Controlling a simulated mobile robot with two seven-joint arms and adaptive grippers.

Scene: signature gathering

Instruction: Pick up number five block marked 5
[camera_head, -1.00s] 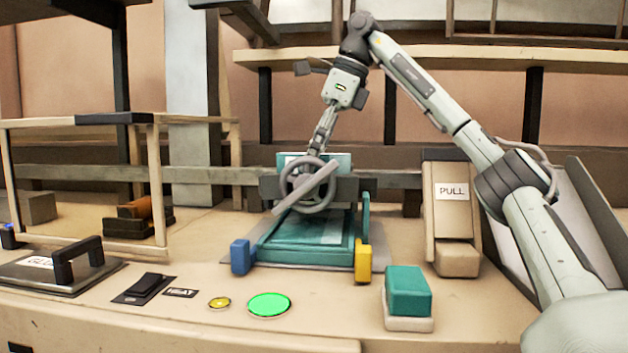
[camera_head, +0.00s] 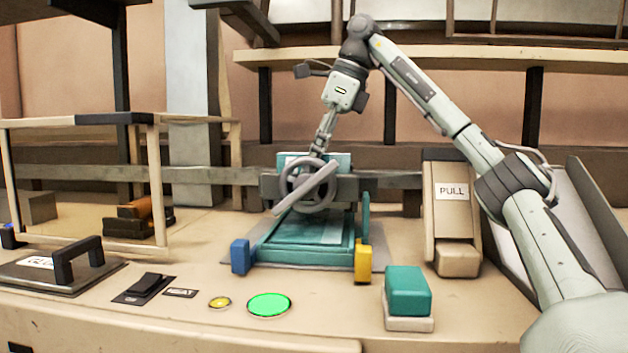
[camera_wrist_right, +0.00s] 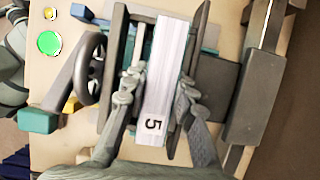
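The block marked 5 (camera_wrist_right: 158,100) is a long white piece in the right wrist view, with a black 5 near its lower end. It lies in a slot between dark side walls. My right gripper (camera_wrist_right: 158,85) has its fingers apart, one on each side of the block, with a small gap showing on the left. In the head view my right gripper (camera_head: 318,148) points down just behind the grey handwheel, over the teal press (camera_head: 310,240). The block cannot be made out clearly there. My left gripper is not in view.
The grey handwheel (camera_head: 310,186) stands in front of the gripper. Blue (camera_head: 240,257) and yellow (camera_head: 363,262) blocks flank the press. A green button (camera_head: 269,305), a teal block on a pale base (camera_head: 408,291) and a PULL chute (camera_head: 452,205) stand nearby. A shelf (camera_head: 440,56) runs behind.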

